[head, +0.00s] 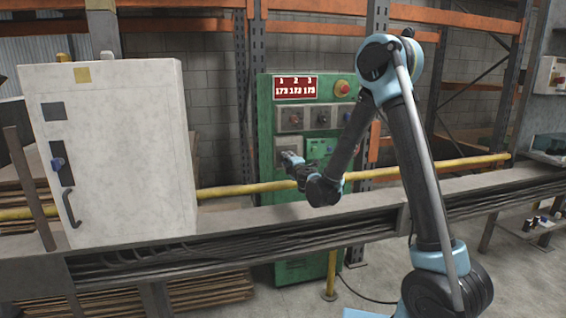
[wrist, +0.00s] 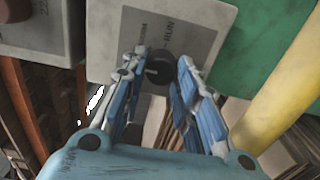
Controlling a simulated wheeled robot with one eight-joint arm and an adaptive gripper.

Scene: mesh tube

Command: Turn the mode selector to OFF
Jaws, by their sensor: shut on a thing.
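The mode selector (wrist: 160,69) is a dark round knob on a light plate (wrist: 208,14) with a grey label. "RUN" can be read on the label; the other word is partly hidden by a finger. My gripper (wrist: 158,75) has its two blue and grey fingers on either side of the knob, shut on it. In the head view my gripper (head: 291,160) is at the left side of the green control cabinet (head: 265,130), and the selector is hidden there.
A yellow rail (head: 240,189) crosses in front of the cabinet and passes close on the right in the wrist view (wrist: 285,90). A red emergency button (head: 342,87) and a red number display (head: 295,87) sit above. A white box (head: 110,140) stands at left.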

